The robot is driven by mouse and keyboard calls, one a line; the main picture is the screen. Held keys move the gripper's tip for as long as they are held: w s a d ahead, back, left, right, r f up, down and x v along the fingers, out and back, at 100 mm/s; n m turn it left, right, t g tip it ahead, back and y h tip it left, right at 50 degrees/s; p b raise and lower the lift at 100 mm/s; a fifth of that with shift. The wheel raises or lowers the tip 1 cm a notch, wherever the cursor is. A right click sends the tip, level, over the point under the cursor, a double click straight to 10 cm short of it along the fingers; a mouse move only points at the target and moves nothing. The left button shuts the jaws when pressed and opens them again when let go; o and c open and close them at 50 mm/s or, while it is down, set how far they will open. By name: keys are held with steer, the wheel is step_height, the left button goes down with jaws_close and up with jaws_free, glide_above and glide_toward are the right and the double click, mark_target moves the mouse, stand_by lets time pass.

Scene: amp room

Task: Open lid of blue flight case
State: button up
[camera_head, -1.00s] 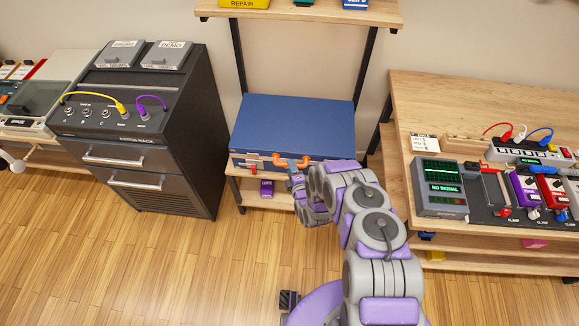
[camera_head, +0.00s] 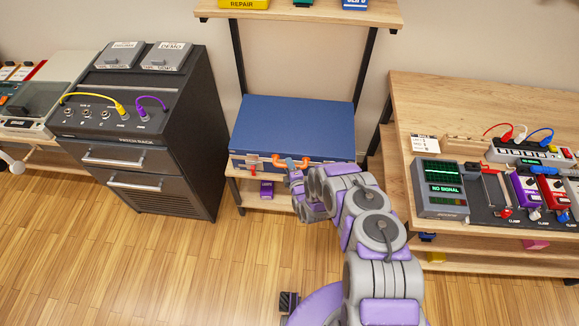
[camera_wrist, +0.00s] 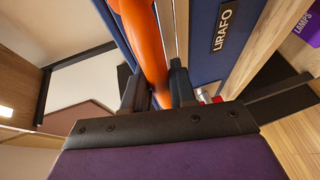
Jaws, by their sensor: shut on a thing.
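The blue flight case (camera_head: 295,122) lies flat on a wooden shelf in the head view, with its lid down. An orange handle (camera_head: 278,160) is on its front, and a red latch (camera_head: 252,169) shows to the left of it. In the wrist view, my gripper (camera_wrist: 158,92) has its dark fingers on either side of the orange handle (camera_wrist: 142,40) and is shut on it. In the head view my arm hides part of the case's front right.
A dark rack (camera_head: 140,130) with drawers stands to the left. A wooden bench (camera_head: 450,95) with a NO SIGNAL device (camera_head: 440,187) and pedals is at the right. An upper shelf (camera_head: 300,12) hangs above the case. The wooden floor in front is mostly clear.

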steer(key=shift+f, duration=0.15)
jaws_close()
steer(key=shift+s, duration=0.1)
